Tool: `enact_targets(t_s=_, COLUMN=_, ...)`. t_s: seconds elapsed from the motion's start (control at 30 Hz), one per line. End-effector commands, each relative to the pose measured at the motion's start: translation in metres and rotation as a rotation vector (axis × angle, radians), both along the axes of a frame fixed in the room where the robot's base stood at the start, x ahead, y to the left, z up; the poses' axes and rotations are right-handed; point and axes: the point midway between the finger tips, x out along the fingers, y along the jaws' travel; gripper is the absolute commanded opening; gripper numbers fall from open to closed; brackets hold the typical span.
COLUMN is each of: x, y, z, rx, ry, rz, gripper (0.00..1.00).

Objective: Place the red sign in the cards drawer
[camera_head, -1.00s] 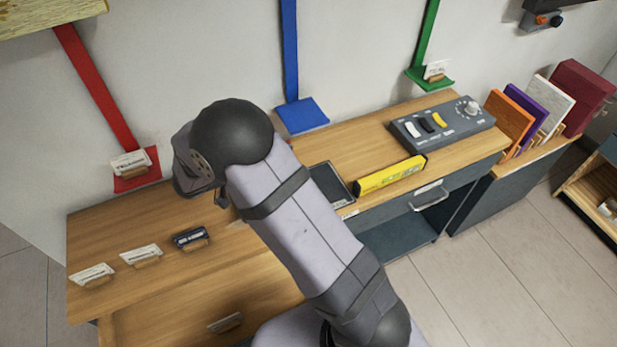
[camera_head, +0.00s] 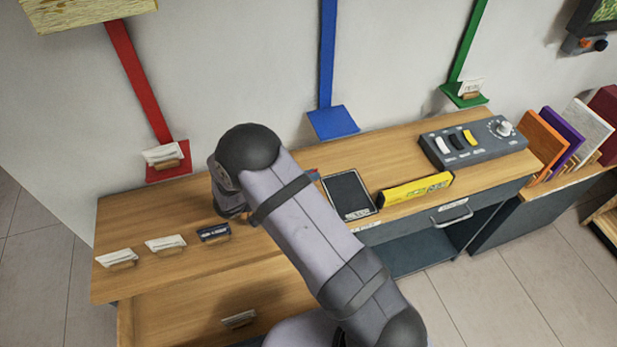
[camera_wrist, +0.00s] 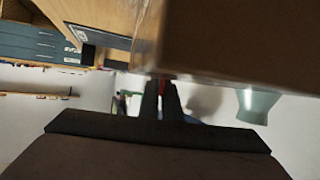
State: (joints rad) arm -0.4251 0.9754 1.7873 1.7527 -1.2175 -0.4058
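A white card in a small wooden stand (camera_head: 165,157) sits on the red wall ledge (camera_head: 183,172) at upper left in the head view. I cannot read it. An open wooden drawer (camera_head: 185,300) shows at lower left, with one white card (camera_head: 239,319) in it; I cannot read a drawer label. My gripper is hidden behind my arm in the head view. In the wrist view, my gripper (camera_wrist: 162,85) has its fingers close together, with a small red patch between the tips. I cannot tell whether they hold it. A large brown surface (camera_wrist: 240,45) fills the upper right there.
Two white cards (camera_head: 118,257) (camera_head: 166,243) and a dark blue card (camera_head: 213,232) stand on the desk left of my arm. A tablet (camera_head: 348,193), yellow box (camera_head: 415,189) and control panel (camera_head: 472,143) lie to the right. Blue (camera_head: 333,122) and green (camera_head: 465,95) ledges are on the wall.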

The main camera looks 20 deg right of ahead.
Motion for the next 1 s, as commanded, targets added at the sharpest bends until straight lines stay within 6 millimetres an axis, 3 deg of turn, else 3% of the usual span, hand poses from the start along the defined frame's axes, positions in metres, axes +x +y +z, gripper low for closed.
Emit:
enact_targets(t_s=0.13, x=0.0, y=0.0, z=-0.01, rx=-0.001, ry=0.001, rz=-0.001, gripper=0.0)
enact_targets(t_s=0.57, x=0.0, y=0.0, z=-0.015, rx=0.0, ry=0.0, rz=0.0, gripper=0.0)
enact_targets(t_s=0.6, x=0.0, y=0.0, z=-0.014, rx=0.0, ry=-0.001, rz=0.0, gripper=0.11)
enact_targets(t_s=0.67, x=0.0, y=0.0, z=-0.014, rx=0.0, ry=-0.001, rz=0.0, gripper=0.23)
enact_targets(t_s=1.0, x=0.0, y=0.0, z=-0.012, rx=0.0, ry=-0.001, rz=0.0, gripper=0.23)
